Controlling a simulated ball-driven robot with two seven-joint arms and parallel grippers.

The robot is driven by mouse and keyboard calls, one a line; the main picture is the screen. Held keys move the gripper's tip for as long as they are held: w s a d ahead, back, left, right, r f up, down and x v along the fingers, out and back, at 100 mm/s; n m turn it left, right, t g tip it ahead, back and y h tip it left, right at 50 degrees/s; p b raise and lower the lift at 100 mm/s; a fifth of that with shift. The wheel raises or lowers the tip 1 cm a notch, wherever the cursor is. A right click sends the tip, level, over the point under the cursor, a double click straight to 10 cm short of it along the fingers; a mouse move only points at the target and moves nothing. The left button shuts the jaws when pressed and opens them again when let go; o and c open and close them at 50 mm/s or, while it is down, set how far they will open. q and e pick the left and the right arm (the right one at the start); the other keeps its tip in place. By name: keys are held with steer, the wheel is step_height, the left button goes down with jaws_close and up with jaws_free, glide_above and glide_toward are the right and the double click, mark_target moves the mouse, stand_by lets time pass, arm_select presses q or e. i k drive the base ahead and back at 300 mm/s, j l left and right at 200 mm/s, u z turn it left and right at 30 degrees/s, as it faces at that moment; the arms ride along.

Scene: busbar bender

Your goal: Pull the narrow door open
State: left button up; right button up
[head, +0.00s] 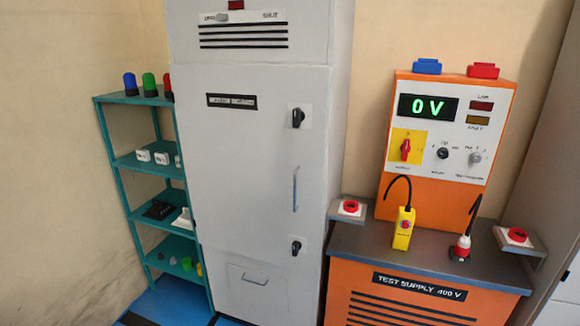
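A tall light-grey cabinet (340,100) stands in the middle of the head view. Its tall, narrow front door (240,170) looks shut, flush with the frame. A vertical bar handle (295,189) sits near the door's right edge. A black rotary knob (297,118) is above the handle and another black knob (296,248) is below it. A black label (231,101) is on the upper door, its text too small to read surely. A low panel with a small handle (255,282) is at the bottom. Neither of my grippers is in view.
A teal shelf (128,100) with coloured lamps and small parts stands close on the left. An orange test supply (400,290) reading 0 V stands on the right. Its grey top holds a yellow pendant (403,229); a red-button box (349,208) sits near the cabinet.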

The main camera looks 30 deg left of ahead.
mark_target(256, 180)
steer(key=u, duration=1.2)
